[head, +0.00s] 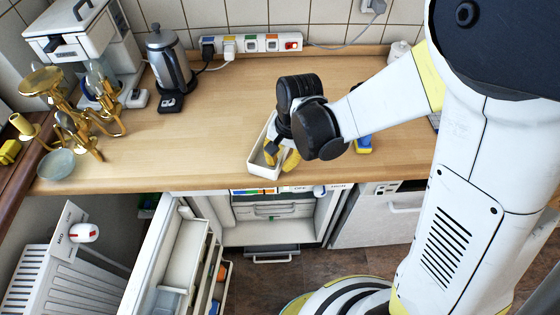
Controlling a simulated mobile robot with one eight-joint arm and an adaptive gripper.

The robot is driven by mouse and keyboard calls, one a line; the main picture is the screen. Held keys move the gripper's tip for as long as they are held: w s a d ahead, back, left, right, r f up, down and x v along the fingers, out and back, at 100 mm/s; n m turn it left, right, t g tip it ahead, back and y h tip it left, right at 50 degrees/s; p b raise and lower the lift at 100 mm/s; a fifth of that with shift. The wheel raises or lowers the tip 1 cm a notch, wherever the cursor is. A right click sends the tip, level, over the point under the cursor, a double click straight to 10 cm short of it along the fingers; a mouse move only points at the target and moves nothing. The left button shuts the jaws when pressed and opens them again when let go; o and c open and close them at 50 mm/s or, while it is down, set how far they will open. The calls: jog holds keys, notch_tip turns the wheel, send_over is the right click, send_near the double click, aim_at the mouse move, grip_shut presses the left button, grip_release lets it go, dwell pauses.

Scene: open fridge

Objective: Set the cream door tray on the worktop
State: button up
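The cream door tray (257,148) is a narrow, open-topped box at the front edge of the wooden worktop (205,140). It appears to rest on the worktop, but I cannot tell whether its base touches all along. My gripper (281,157) is at the tray's right side. One yellow fingertip shows inside the tray and the other near its right wall. My gripper's dark body hides the tray's back right part. Whether the fingers press on the wall is not clear.
The open fridge (275,210) is below the worktop, its door (160,250) swung out at lower left. A blue-yellow item (363,145) lies right. The middle worktop is clear.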

jog(key=shift+o, duration=0.4)
jog(key=shift+r, duration=0.1)
jog(key=shift+r, duration=0.3)
notch_tip(320, 180, up, 11)
jog(key=d+p, duration=0.2)
jog(key=p, duration=0.2)
jog(key=s+d+r+n+t+h, duration=0.1)
jog(key=s+d+r+n+t, duration=0.4)
jog(key=s+d+r, duration=0.4)
jog(key=d+r+t, duration=0.1)
jog(key=d, duration=0.2)
jog(key=shift+s+d+h, duration=0.2)
jog(key=shift+d+h, duration=0.1)
jog(key=shift+d, duration=0.1)
